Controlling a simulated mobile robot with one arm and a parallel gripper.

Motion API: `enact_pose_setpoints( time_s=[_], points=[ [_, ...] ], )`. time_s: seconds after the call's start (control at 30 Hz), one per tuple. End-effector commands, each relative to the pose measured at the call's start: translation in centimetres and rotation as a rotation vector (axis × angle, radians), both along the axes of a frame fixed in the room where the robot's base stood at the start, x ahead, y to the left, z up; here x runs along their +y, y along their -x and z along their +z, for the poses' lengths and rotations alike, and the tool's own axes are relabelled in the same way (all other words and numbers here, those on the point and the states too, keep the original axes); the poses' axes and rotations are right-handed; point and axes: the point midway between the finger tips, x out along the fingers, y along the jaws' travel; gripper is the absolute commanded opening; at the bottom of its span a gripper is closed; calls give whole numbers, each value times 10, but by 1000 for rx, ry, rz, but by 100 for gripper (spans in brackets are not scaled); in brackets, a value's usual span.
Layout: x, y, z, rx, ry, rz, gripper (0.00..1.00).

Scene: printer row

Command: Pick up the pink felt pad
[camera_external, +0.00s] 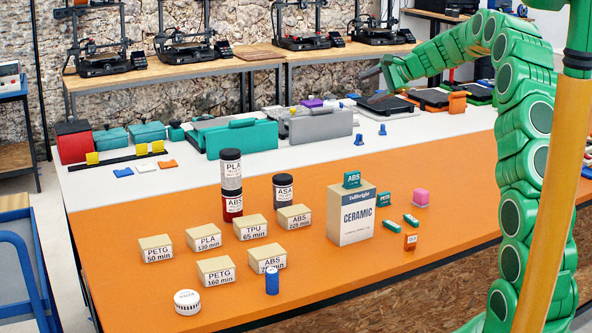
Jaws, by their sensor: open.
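My green arm comes down from the right, and my gripper (374,76) is above the back of the table. It is well behind and above the pink pad, up and to the left of it in the picture. The gripper is open; its fingers are small and dark here, and I see nothing between them.
Small green pieces (411,219) and an orange tag (410,241) lie near the pad. Labelled blocks (216,271), jars (283,191) and a blue cylinder (272,280) stand to the left. Teal and grey cases (325,125) line the white back strip. Printers stand behind.

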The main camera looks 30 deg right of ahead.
Motion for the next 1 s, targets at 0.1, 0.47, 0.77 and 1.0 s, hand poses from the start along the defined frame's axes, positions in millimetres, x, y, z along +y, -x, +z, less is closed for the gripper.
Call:
enact_pose_setpoints(
  time_s=[0.1, 0.47, 0.77, 1.0],
  points=[
    [-46, 28, 1, 30, -210, -202, 68],
    [-128, 105, -15, 126, -760, -678, 68],
    [-145, 144, -29, 184, -1007, -864, 68],
    [-147, 157, -46, 214, -1108, -930, 68]
  ],
)
